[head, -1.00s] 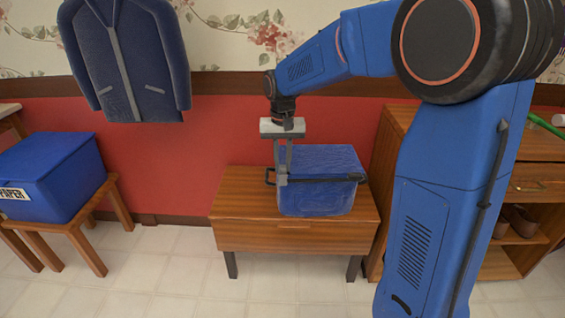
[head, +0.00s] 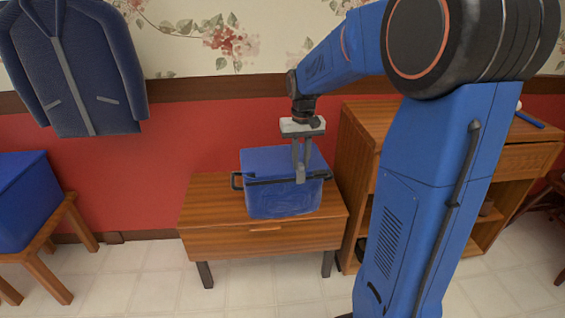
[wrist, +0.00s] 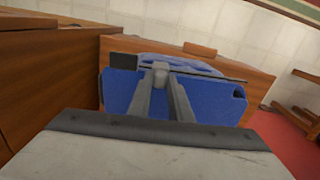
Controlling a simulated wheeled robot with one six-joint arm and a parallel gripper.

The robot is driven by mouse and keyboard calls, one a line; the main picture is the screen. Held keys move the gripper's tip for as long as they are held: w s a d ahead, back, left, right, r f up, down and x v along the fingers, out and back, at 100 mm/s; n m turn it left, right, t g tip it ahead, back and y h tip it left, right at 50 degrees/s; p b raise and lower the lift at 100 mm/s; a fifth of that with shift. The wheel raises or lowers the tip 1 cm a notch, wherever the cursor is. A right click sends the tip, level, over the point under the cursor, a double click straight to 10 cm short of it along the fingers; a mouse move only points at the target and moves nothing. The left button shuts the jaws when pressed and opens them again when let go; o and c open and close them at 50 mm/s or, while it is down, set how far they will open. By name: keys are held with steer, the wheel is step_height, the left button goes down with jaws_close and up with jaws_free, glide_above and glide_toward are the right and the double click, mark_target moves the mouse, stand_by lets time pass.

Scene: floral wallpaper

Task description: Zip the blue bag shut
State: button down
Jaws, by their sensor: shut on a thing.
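The blue bag (head: 268,203) stands upright on a low wooden bench, and it also shows in the wrist view (wrist: 215,100). My gripper (head: 300,176) points down at the right part of this line. Its fingers are shut at the zip; they also show in the wrist view (wrist: 161,76). What they hold looks like the zip pull, mostly hidden between the fingertips.
The wooden bench (head: 232,240) has bare top on both sides of the bag. A wooden cabinet (head: 352,150) stands close on the right. A blue box (head: 22,200) sits on a stool at the left. A blue jacket (head: 85,75) hangs on the wall.

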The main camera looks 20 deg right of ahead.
steer(key=shift+s+d, duration=0.2)
steer(key=shift+d, duration=0.55)
steer(key=shift+s+d, duration=0.15)
steer(key=shift+d, duration=0.55)
steer(key=c, duration=1.6)
jaws_free()
step_height(320, 180, up, 17)
steer(key=shift+r, duration=0.2)
steer(key=s+a+f+n+t, duration=0.1)
steer(key=s+a+f, duration=0.2)
steer(key=s, duration=0.6)
steer(key=s+a+f+n+t, duration=0.1)
steer(key=s+a+f, duration=0.3)
steer(key=s, duration=0.5)
steer(key=s+a+f+t, duration=0.2)
steer(key=s+a+f, duration=0.2)
steer(key=s+f, duration=0.3)
steer(key=shift+s+a+n+t, duration=0.2)
steer(key=shift+s+n+t, duration=0.2)
steer(key=shift+s, duration=0.9)
